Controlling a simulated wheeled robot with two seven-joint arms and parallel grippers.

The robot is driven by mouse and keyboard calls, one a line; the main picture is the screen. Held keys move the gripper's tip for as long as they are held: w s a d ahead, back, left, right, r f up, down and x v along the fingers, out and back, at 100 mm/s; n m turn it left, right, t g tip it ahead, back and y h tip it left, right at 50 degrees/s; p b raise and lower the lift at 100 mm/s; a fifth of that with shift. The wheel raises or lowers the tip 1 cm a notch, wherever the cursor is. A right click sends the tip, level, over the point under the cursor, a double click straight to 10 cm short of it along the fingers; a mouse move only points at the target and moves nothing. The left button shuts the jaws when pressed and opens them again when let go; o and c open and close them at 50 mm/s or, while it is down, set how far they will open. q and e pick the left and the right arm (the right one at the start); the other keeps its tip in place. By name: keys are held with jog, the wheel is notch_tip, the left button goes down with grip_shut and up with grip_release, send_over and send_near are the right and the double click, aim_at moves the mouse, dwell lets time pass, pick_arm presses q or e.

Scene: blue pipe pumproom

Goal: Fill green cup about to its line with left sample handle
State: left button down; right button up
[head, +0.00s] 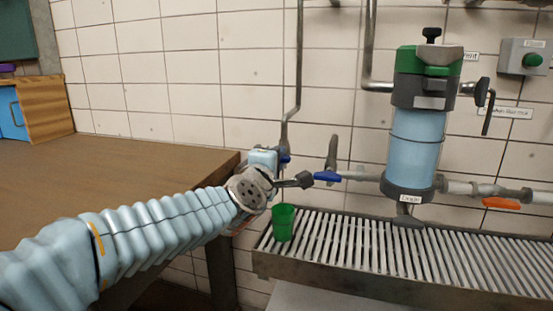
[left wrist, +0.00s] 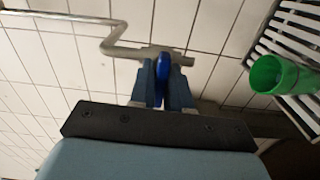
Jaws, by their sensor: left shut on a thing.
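The green cup (head: 283,223) stands upright on the slatted drain grate, near its left end, below my left gripper (head: 280,162). In the left wrist view the green cup (left wrist: 285,76) is at the right, and its liquid level cannot be told. The left sample handle (head: 287,160) is blue and mostly hidden behind my gripper in the head view. In the left wrist view my left gripper (left wrist: 161,88) is shut on this blue handle (left wrist: 160,72), at the end of a bent grey pipe. No stream is visible. My right gripper is not in view.
Another blue handle (head: 327,176) sits on the pipe just right of my gripper. A blue filter housing (head: 415,145) and an orange handle (head: 501,203) are further right. A wooden table (head: 130,170) is at the left. The grate (head: 400,250) is clear right of the cup.

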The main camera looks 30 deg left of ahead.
pick_arm(q)
jog(key=c, duration=1.2)
grip_release()
jog(key=v, duration=1.3)
jog(key=shift+s+f, duration=0.1)
jog(key=shift+s, duration=0.3)
